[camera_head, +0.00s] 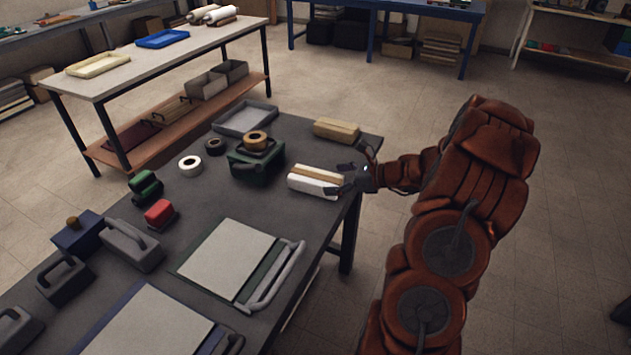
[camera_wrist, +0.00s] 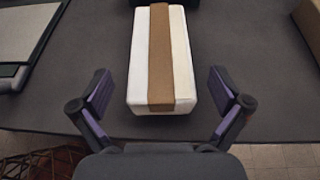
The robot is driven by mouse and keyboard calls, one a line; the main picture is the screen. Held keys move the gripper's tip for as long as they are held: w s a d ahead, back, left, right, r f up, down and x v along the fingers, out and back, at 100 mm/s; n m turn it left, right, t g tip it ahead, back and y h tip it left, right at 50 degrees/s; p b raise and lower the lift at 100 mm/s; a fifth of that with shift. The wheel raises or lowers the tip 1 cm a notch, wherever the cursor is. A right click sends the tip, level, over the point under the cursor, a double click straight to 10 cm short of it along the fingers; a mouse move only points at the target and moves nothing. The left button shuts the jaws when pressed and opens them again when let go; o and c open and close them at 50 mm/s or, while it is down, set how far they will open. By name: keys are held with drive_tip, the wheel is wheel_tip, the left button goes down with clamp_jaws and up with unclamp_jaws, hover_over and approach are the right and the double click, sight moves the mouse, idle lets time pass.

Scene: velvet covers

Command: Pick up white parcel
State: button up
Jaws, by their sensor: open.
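The white parcel (camera_head: 304,182) is a white box with a brown band along its top. It lies on the dark grey table (camera_head: 205,200) near its right edge. In the wrist view the white parcel (camera_wrist: 142,70) lies ahead of my gripper, its long side pointing away. My gripper (camera_head: 350,178) is at the parcel's near end. In the wrist view my gripper (camera_wrist: 161,88) is open, with one purple-padded finger on each side of the parcel's near end and a gap on both sides. Nothing is held.
A tan parcel (camera_head: 337,130) lies behind the white one. A green tape dispenser (camera_head: 256,165) stands to the left. A paper trimmer (camera_head: 235,262) lies in front. Tape rolls, a grey tray (camera_head: 246,118) and several tools occupy the rest of the table.

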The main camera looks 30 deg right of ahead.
sight(323, 178)
drive_tip(key=x, duration=0.4)
drive_tip(key=shift+w+r+p, duration=0.1)
drive_tip(key=shift+r+p, duration=0.05)
drive_tip(key=shift+p, duration=0.15)
drive_tip(key=c, duration=1.6)
drive_tip(key=shift+c, duration=0.2)
drive_tip(key=shift+r, duration=0.15)
